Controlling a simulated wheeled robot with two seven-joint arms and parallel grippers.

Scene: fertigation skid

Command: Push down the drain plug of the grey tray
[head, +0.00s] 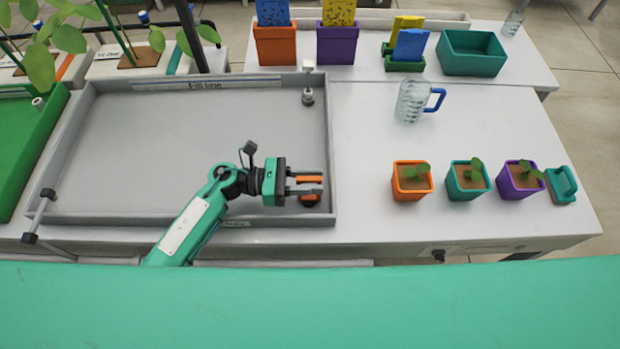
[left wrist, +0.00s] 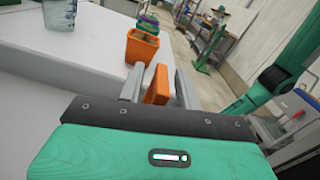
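The grey tray (head: 200,85) is a wide, shallow, empty basin on the left part of the bench in the head view. The drain plug (head: 311,198) is orange with a dark base, low in the tray's front right corner. My left gripper (head: 310,182) reaches in over the front wall, and its two grey fingers are close together with the orange plug between them. The left wrist view also shows the orange plug (left wrist: 157,85) between the fingers. The fingers hide part of it, and I cannot see how deep it sits. My right gripper is not in view.
A grey fitting (head: 308,97) stands in the tray's back right corner. A glass jug (head: 410,101) and several potted seedlings, such as one in an orange pot (head: 411,181), stand right of the tray. A teal bin (head: 472,53) is further back. The bench between tray and pots is clear.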

